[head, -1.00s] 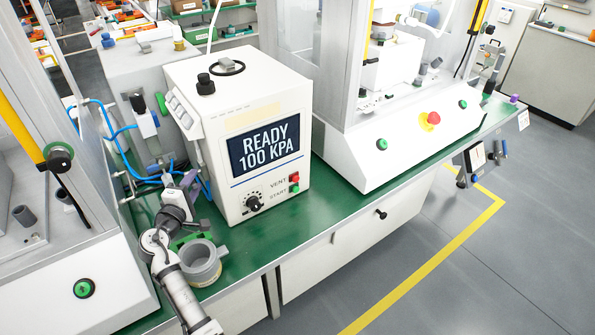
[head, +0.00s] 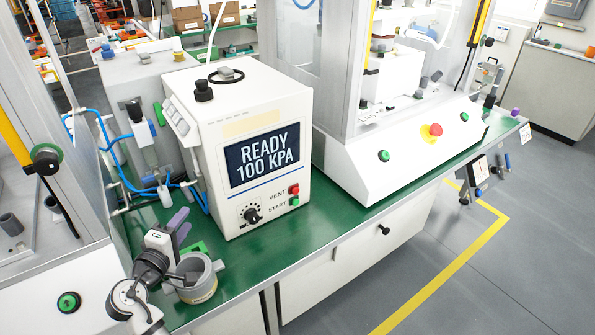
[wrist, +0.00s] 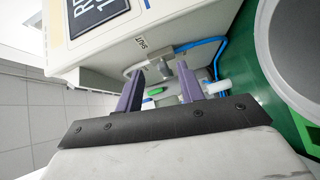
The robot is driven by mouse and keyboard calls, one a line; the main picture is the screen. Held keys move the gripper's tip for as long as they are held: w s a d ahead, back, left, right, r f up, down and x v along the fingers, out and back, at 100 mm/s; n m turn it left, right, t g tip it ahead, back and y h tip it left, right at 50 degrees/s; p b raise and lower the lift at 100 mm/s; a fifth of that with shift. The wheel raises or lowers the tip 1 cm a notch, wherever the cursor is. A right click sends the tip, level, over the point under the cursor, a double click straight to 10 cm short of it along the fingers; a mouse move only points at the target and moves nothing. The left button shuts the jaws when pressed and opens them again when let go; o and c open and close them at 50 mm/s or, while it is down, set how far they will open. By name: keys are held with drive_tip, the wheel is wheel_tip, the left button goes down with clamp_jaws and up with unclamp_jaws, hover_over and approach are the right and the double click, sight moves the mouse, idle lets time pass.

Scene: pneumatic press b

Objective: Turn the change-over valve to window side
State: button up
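My gripper (head: 180,228) is left of the white press control box (head: 262,155), above the green bench. In the wrist view its two purple fingers (wrist: 161,95) are spread apart with nothing between them. Beyond the fingertips, a metal fitting (wrist: 162,57) with a clear tube sits beside the box wall, below the label SHUT (wrist: 141,44). A small green part (wrist: 155,91) lies near the fingers. A white fitting (wrist: 220,87) with blue tubes is right of the right finger. I cannot tell for certain which of these is the change-over valve.
A grey round cup (head: 197,280) stands on the bench close to my wrist. Blue tubing (head: 108,140) runs behind, beside a grey cabinet (head: 135,85). The box screen reads READY 100 KPA. Machine housings stand at both sides. Bench in front of the box is clear.

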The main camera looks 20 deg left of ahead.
drive_tip(key=w+d+r+m, duration=0.3)
drive_tip(key=w+d, duration=0.2)
drive_tip(key=d, duration=0.3)
drive_tip(key=w+d+r+m, duration=0.3)
drive_tip(key=w+d+m, duration=0.1)
drive_tip(key=w+d, duration=0.2)
drive_tip(key=w+d+r+m+g, duration=0.1)
drive_tip(key=w+d+m, duration=0.3)
drive_tip(key=d, duration=0.5)
drive_tip(key=shift+w+d+r, duration=0.35)
drive_tip(key=shift+w+r, duration=0.4)
drive_tip(key=shift+r, duration=0.15)
